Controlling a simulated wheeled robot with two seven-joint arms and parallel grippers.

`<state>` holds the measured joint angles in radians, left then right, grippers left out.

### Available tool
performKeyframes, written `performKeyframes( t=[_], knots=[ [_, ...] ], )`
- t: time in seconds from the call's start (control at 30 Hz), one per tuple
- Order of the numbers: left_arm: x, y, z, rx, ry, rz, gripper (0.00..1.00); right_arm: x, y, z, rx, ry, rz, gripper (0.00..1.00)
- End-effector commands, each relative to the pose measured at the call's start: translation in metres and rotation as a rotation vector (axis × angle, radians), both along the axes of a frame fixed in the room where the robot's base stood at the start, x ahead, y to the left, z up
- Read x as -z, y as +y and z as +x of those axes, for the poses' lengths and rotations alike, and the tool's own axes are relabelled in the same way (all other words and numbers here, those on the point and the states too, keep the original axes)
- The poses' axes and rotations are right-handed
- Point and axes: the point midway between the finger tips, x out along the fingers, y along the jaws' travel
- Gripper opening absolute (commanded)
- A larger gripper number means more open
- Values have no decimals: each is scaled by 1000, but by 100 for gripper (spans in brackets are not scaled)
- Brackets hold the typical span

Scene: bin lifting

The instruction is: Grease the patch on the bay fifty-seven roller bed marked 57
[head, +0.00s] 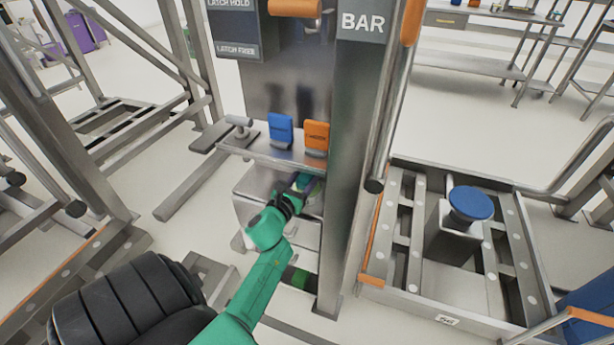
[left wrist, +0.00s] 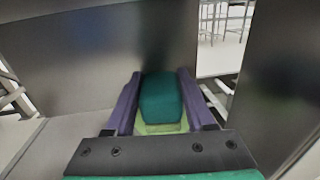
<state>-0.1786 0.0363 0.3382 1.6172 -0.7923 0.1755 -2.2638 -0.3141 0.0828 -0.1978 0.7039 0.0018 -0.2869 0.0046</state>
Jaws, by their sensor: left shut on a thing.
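My left gripper (head: 305,184) reaches into the lower shelf (head: 262,178) of the grey post station, below the upper ledge. It is shut on a teal block (left wrist: 161,99) with a light green base (left wrist: 160,128), which sits between its purple fingers in the left wrist view. In the head view the block is mostly hidden by my gripper. A roller bed (head: 508,260) stands at the right; the white label (head: 447,320) on its front edge is too small to read surely. I cannot make out a patch on it. My right gripper is not in view.
The upper ledge (head: 262,150) holds a blue block (head: 281,130), an orange block (head: 316,138) and a grey handled tool (head: 238,127). A BAR post (head: 352,130) stands beside it. A blue-topped pedestal (head: 471,203) sits within the roller bed. Frames stand at left.

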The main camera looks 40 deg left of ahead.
Motion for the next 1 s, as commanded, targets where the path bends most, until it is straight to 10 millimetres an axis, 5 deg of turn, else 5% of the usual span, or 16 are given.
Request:
performKeyframes(
  t=[0.33,1.0],
  knots=[
    [-2,0,0,0,3,-1,0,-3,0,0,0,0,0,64],
    [-69,0,0,1,1,0,0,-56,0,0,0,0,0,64]
  ],
)
